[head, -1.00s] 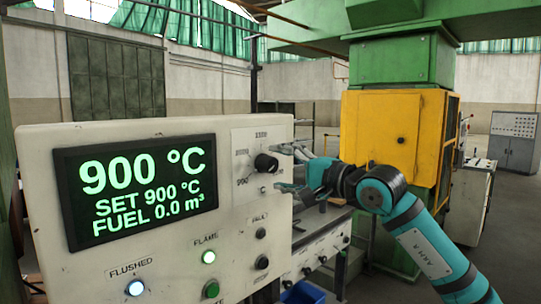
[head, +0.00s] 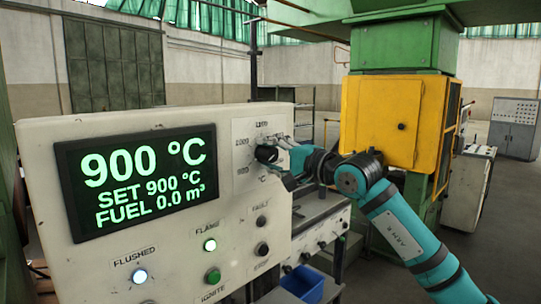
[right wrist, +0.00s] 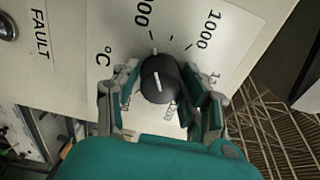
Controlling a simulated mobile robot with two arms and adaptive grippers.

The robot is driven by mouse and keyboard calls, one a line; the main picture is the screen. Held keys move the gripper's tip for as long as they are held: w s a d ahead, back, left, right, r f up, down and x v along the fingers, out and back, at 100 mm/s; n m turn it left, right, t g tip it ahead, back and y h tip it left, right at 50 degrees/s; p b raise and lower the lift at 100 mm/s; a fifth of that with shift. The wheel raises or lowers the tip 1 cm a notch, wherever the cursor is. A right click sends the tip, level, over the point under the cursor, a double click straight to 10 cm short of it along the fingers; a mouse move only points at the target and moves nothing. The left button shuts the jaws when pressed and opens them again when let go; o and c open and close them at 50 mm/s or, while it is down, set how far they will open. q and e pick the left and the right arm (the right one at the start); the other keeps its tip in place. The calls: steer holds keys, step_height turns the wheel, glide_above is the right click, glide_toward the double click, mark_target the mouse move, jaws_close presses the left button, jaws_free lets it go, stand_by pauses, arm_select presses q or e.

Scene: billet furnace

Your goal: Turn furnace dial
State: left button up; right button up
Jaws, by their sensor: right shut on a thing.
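The furnace dial (head: 266,154) is a round black knob on a white scale plate at the upper right of the control panel (head: 236,118). It also shows in the right wrist view (right wrist: 158,84), with a white pointer line on it and the number 1000 printed nearby. My right gripper (head: 280,158) is at the panel with its fingers on either side of the dial, shut on it. In the right wrist view the gripper (right wrist: 162,98) straddles the knob. The display (head: 135,182) reads 900 °C, SET 900 °C, FUEL 0.0 m³. My left gripper is not in view.
Below the dial are the FAULT lamp (head: 261,221), the lit FLAME lamp (head: 210,245), the green IGNITE button (head: 212,276) and the lit FLUSHED lamp (head: 140,276). A blue bin (head: 303,284) sits lower right. A yellow housing (head: 385,120) stands behind my right arm.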

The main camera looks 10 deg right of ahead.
steer(key=shift+c, duration=0.8)
